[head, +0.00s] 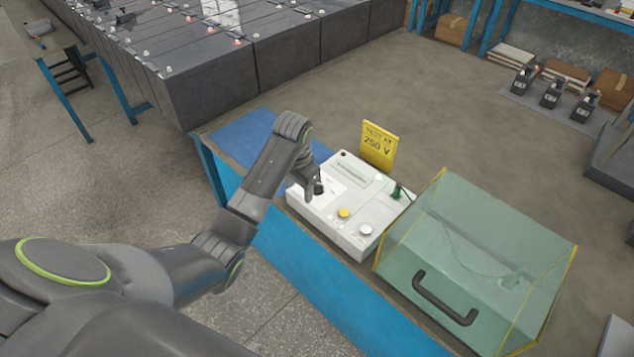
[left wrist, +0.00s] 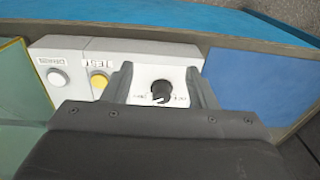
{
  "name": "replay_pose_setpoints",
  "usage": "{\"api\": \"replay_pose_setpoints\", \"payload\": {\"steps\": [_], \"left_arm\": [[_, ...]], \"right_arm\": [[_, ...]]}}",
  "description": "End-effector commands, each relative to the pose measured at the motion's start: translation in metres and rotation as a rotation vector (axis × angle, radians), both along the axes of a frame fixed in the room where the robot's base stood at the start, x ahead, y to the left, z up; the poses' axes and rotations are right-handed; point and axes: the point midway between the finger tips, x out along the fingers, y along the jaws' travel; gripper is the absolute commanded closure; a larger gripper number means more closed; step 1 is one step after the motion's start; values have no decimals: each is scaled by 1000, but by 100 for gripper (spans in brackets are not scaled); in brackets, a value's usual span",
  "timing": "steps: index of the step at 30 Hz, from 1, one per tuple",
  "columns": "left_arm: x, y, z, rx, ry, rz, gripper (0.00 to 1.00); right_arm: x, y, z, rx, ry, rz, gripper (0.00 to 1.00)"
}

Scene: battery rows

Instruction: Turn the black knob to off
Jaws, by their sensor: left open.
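The black knob (left wrist: 161,91) sits on the white face of the test box (head: 354,238), with small markings on either side that I cannot read. In the left wrist view it lies between the two fingers of my left gripper (left wrist: 160,85), which is open with a gap on both sides of the knob. In the head view my left gripper (head: 314,187) is over the box's left part and mostly hides the knob. My right gripper is not in view.
The box also has a yellow button (head: 344,213), a white button (head: 366,230) and a green plug (head: 397,191). A yellow "250 V" sign (head: 379,147) stands behind it. A clear green cover with a black handle (head: 445,298) is at right. A blue mat (head: 245,136) lies left.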

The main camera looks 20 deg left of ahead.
Motion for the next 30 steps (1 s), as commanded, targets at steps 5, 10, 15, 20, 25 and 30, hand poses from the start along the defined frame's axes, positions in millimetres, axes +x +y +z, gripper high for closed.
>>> {"api": "replay_pose_setpoints", "payload": {"steps": [5, 10, 15, 20, 25, 30], "left_arm": [[53, -6, 56, -11, 40, -48, 48], [77, -10, 94, -23, 69, -76, 48], [84, -12, 108, -29, 83, -88, 48], [84, -12, 98, -29, 83, -89, 48], [84, -12, 79, -30, 82, -89, 48], [84, -12, 45, -29, 84, -88, 48]], "right_arm": [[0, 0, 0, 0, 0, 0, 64], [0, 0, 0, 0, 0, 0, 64], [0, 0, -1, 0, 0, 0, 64], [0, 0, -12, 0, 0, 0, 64], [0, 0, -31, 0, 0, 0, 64], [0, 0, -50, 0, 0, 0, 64]]}}
